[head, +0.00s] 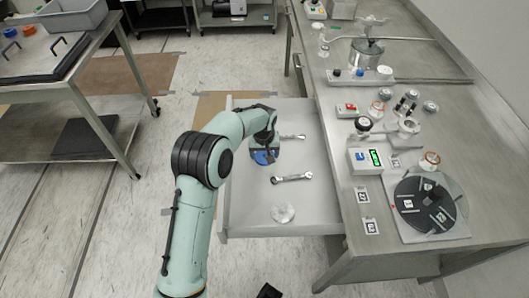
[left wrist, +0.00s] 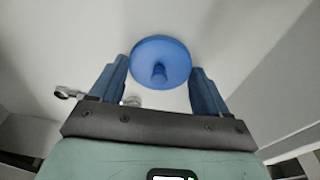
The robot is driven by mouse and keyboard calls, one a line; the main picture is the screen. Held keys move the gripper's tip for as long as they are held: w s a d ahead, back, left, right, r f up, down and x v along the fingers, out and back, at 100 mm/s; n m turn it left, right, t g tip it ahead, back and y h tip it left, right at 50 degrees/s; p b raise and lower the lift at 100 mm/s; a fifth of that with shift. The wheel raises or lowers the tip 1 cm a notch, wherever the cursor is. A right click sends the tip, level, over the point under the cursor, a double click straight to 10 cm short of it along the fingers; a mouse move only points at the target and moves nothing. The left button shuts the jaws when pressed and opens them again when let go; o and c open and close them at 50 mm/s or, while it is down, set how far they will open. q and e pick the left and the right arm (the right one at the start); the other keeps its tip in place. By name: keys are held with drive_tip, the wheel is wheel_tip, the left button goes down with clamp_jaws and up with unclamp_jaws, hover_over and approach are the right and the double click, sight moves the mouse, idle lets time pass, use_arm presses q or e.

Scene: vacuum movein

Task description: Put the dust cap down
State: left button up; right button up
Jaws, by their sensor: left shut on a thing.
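The dust cap is a round blue disc with a small knob; it shows in the left wrist view (left wrist: 160,62) between my two blue fingers. My left gripper (left wrist: 160,82) is shut on the cap at its edges. In the head view my left gripper (head: 266,152) reaches down over the open drawer (head: 245,212), and the blue cap (head: 262,158) shows at its fingertips. I cannot tell whether the cap touches the drawer floor.
A wrench (head: 292,178) lies right of the gripper, another (head: 292,137) behind it. A clear or whitish round piece (head: 283,213) lies near the drawer's front. The steel bench (head: 330,205) at right carries a gauge box (head: 366,160) and several vacuum parts. The drawer's front left floor is bare.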

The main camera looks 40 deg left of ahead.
sight(264, 161)
use_arm(q)
drive_tip(key=shift+f, duration=0.1)
drive_tip(key=shift+f, duration=0.15)
drive_tip(key=o, duration=1.1)
wheel_tip(264, 161, up, 12)
drive_tip(key=s+p, duration=0.1)
drive_tip(key=shift+s+d+r, duration=0.2)
drive_tip(key=shift+s+d, duration=0.1)
drive_tip(key=shift+d, duration=0.15)
